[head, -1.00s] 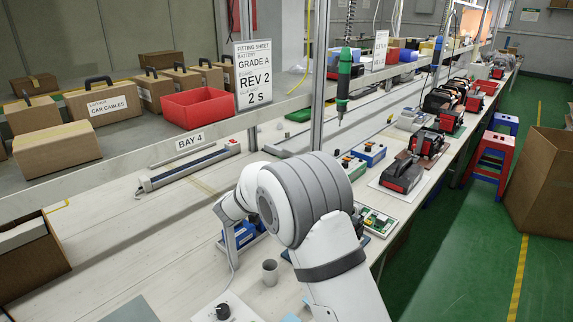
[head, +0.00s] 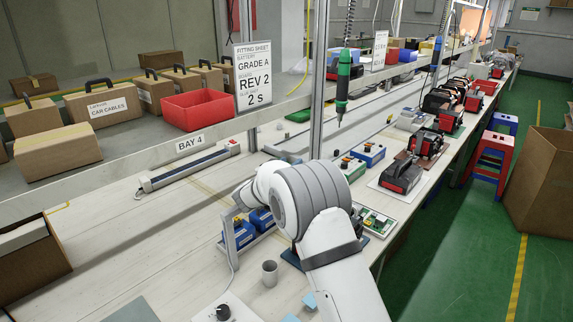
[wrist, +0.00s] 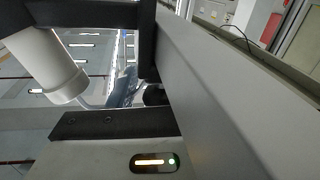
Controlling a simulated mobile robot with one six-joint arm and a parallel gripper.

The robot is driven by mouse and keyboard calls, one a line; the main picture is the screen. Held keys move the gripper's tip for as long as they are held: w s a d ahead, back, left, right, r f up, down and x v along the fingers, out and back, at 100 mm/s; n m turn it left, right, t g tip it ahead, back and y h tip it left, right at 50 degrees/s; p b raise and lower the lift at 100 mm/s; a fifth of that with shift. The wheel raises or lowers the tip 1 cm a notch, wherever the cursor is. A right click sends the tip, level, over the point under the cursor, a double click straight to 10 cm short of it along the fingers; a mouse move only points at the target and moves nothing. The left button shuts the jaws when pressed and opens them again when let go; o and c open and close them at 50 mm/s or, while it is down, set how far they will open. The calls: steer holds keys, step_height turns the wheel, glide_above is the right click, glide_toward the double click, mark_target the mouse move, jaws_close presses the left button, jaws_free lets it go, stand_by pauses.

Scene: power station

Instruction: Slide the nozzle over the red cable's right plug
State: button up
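I cannot make out the nozzle, the red cable or its right plug in either view. The wrist view is filled by a broad grey bar, dark brackets, a white cylinder (wrist: 47,66) and a lit yellow-green indicator (wrist: 155,162). No fingertips can be told apart there, and nothing held can be identified.
A grey cup (head: 270,272) and a box with a black knob (head: 223,312) stand at the bench front. A green-and-black tool (head: 343,82) hangs above the bench. Green circuit boards (head: 376,222) lie right of my arm. The bench left of the holder is largely clear.

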jaws_close()
stand_by(0.3)
steer(key=x, duration=0.4)
steer(key=shift+w+d+p, duration=0.15)
steer(key=shift+d+p, duration=0.25)
steer(key=shift+d, duration=0.2)
steer(key=shift+o, duration=0.5)
jaws_free()
steer(key=shift+a, duration=0.1)
steer(key=b+v, duration=0.1)
steer(key=v, duration=0.7)
